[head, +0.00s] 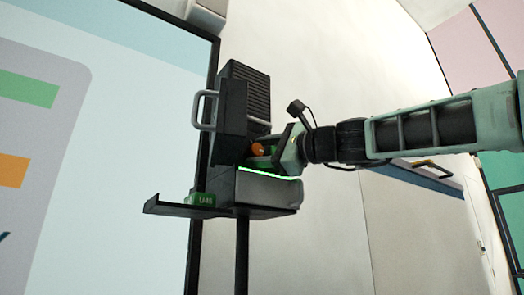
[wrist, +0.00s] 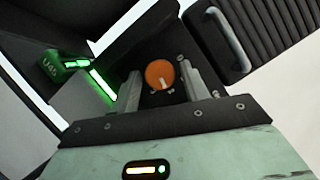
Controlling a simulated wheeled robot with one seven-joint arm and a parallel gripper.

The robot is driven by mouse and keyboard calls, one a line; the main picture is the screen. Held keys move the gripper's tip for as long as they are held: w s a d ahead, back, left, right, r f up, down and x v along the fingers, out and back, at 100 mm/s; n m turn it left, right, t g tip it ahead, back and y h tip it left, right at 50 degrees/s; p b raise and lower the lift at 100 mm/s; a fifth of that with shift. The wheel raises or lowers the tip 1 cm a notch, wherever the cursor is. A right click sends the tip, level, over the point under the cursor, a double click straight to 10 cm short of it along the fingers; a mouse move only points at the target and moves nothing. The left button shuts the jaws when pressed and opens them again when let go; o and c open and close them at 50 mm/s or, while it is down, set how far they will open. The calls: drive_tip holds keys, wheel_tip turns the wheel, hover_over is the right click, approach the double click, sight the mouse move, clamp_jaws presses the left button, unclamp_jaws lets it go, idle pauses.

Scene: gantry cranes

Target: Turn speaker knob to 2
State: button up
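The speaker is a dark box (head: 232,125) with a ribbed back and a grey handle, standing on a small stand. Its round orange knob (head: 258,149) faces my gripper. In the wrist view the knob (wrist: 160,74) has a pale pointer line and small pale marks around its lower edge; no numbers are readable. My gripper (wrist: 160,82) is open, with one finger on each side of the knob. A gap shows between the knob and the left finger; the right finger is closer, and I cannot tell if it touches. In the head view my gripper (head: 268,154) is at the knob, partly hidden.
A grey box with a green light strip (head: 268,188) sits below the knob on a dark shelf (head: 170,207). A large screen (head: 110,130) stands at left. The pale wall (head: 300,60) behind is clear.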

drive_tip(key=shift+s, duration=0.1)
drive_tip(key=b+v, duration=0.6)
drive_tip(key=v, duration=1.1)
drive_tip(key=shift+d, duration=0.25)
drive_tip(key=shift+f, duration=0.1)
